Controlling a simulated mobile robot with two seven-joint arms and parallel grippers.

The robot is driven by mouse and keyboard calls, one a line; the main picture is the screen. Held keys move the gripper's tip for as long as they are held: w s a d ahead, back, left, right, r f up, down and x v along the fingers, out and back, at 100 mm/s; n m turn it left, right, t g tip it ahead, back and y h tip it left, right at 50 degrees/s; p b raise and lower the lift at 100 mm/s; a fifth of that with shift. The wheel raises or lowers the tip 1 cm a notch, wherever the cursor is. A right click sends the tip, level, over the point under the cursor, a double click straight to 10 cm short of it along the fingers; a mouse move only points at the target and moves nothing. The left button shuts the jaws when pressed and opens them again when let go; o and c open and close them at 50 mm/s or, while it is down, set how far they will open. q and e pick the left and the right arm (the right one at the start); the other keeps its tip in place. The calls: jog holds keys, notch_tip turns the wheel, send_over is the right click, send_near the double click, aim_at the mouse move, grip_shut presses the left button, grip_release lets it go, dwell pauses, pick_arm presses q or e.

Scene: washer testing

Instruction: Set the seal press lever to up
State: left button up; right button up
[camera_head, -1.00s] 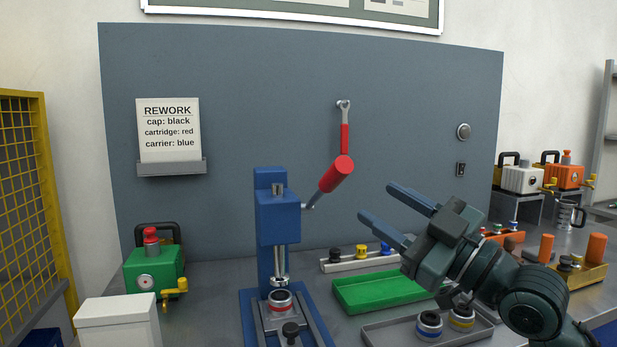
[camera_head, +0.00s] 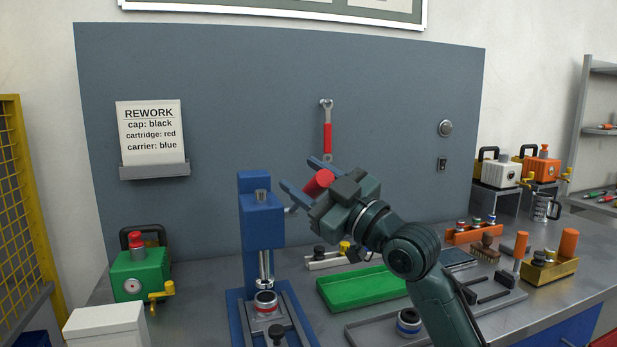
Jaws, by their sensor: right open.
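The blue seal press (camera_head: 262,222) stands on the bench left of centre. Its lever has a thick red grip (camera_head: 318,182) that slants up and to the right from the press head. My right gripper (camera_head: 302,176) is open, with its blue-grey fingers on either side of the red grip in the picture. Whether they touch it cannot be told. The gripper body hides part of the lever. A ring-shaped part with a red band (camera_head: 265,303) sits on the press base under the ram. My left gripper is not in view.
A red-handled wrench (camera_head: 327,130) hangs on the grey panel behind the lever. A green tray (camera_head: 350,292) lies right of the press. A green pump unit (camera_head: 140,272) and a white box (camera_head: 104,325) stand to the left.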

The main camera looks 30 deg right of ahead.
jog(key=shift+c, duration=0.3)
grip_shut()
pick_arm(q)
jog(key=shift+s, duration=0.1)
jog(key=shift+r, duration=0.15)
